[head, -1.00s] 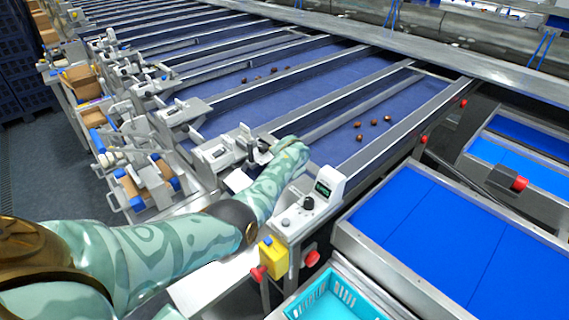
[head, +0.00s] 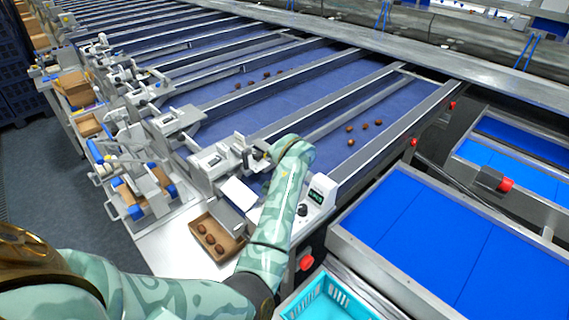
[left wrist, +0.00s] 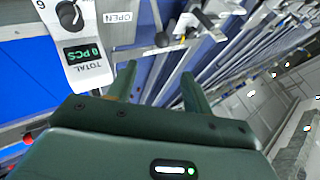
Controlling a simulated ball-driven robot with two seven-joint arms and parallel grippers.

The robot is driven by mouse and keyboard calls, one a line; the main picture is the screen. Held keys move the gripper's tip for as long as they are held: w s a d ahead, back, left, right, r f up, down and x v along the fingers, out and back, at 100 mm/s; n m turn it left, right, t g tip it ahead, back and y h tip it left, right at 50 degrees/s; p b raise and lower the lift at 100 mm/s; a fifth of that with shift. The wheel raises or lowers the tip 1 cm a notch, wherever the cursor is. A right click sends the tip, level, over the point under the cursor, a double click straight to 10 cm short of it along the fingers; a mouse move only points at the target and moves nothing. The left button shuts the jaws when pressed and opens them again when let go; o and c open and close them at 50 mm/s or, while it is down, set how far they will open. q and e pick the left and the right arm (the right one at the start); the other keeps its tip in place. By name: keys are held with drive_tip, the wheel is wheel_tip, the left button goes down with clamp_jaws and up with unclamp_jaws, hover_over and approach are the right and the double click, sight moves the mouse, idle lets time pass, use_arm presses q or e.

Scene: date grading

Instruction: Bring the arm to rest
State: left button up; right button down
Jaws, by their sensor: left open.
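My left arm (head: 283,195), patterned pale green, reaches in from the lower left in the head view and bends upward, its wrist above the near end of a sorting lane. The fingers are hard to make out there. In the left wrist view my left gripper (left wrist: 160,88) is open, with its two dark green fingers apart and nothing between them. My right gripper is not in view.
A counter (head: 320,193) stands right beside my forearm; its display (left wrist: 82,53) reads 0 PCS. A cardboard box (head: 236,250) with several dates sits left of the forearm. Dates (head: 365,126) lie on the blue belt. A turquoise crate (head: 300,304) and blue belts (head: 430,235) are at the right.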

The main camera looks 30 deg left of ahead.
use_arm(q)
drive_tip(key=shift+s+d+r, duration=0.2)
drive_tip(key=shift+s+r, duration=0.05)
drive_tip(key=shift+r, duration=0.1)
drive_tip(key=shift+a, duration=0.1)
drive_tip(key=s+a+f+y, duration=0.1)
drive_tip(key=s+a+f, duration=0.2)
drive_tip(key=s, duration=0.5)
drive_tip(key=s+d+m+h, duration=0.1)
drive_tip(key=s+d+m, duration=0.1)
drive_tip(key=s, duration=0.9)
drive_tip(key=s+d+m+h, duration=0.1)
drive_tip(key=s+d, duration=0.2)
drive_tip(key=s, duration=0.7)
drive_tip(key=s+d+f+g+h+b, duration=0.15)
drive_tip(key=f+b, duration=0.45)
drive_tip(key=f, duration=1.3)
drive_tip(key=s+d+f+g+h+b, duration=0.1)
drive_tip(key=s+d+f+b, duration=0.35)
drive_tip(key=f, duration=1.55)
drive_tip(key=s+f+n+g+h+b, duration=0.1)
drive_tip(key=s+f+b, duration=0.5)
drive_tip(key=s+f, duration=0.3)
drive_tip(key=s+a+f+n+g+h+b, duration=0.1)
drive_tip(key=s+f+n+g+b, duration=0.1)
drive_tip(key=s+f+b, duration=0.3)
drive_tip(key=s+f, duration=0.4)
drive_tip(key=f, duration=0.7)
drive_tip(key=shift+s+a+f+b, duration=0.3)
drive_tip(key=shift+s+f+b, duration=0.1)
